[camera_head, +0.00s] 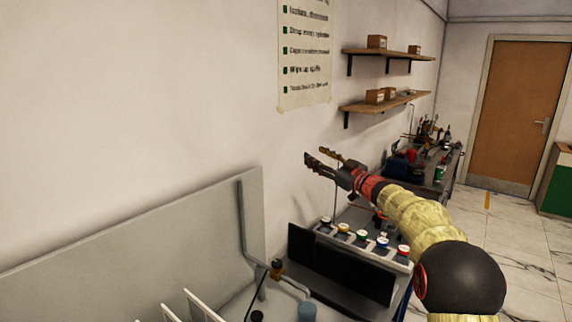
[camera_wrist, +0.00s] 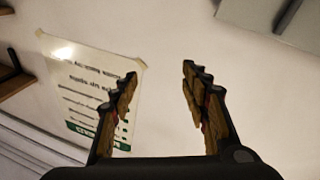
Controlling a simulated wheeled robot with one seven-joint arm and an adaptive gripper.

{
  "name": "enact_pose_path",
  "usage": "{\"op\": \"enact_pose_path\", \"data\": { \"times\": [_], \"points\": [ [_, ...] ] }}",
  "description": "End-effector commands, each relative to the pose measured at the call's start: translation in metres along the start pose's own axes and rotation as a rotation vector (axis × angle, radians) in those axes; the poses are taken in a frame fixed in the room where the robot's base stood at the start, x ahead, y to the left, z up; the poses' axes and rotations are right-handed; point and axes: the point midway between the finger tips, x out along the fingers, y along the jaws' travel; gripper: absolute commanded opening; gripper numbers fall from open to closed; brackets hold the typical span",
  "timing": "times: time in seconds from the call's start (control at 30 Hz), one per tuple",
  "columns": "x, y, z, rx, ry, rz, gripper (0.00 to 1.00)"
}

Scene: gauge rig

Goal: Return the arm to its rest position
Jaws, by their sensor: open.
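My gripper (camera_head: 326,162) is raised at the end of my arm, above the bench with the coloured knobs and in front of the white wall. Its two fingers are spread apart with nothing between them. In the wrist view the open fingers (camera_wrist: 157,88) point at the wall, with bare wall between them. The left finger overlaps part of a wall poster there.
A grey panel (camera_head: 130,250) stands at lower left. A row of coloured knobs (camera_head: 362,240) sits behind a dark panel (camera_head: 340,265). The poster (camera_head: 304,50) and two shelves (camera_head: 385,52) hang on the wall. A cluttered bench (camera_head: 440,170) and a door (camera_head: 520,110) are farther back.

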Motion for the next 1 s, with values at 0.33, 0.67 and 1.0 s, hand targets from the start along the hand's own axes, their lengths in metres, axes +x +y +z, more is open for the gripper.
{"op": "enact_pose_path", "data": {
  "times": [0.33,0.67,1.0],
  "points": [
    [-0.085,0.026,-0.082,0.006,-0.198,0.408,0.46],
    [-0.227,-0.023,-0.089,0.114,-0.502,0.659,0.46],
    [-0.395,-0.157,-0.044,0.303,-0.882,0.718,0.46]
  ]
}}
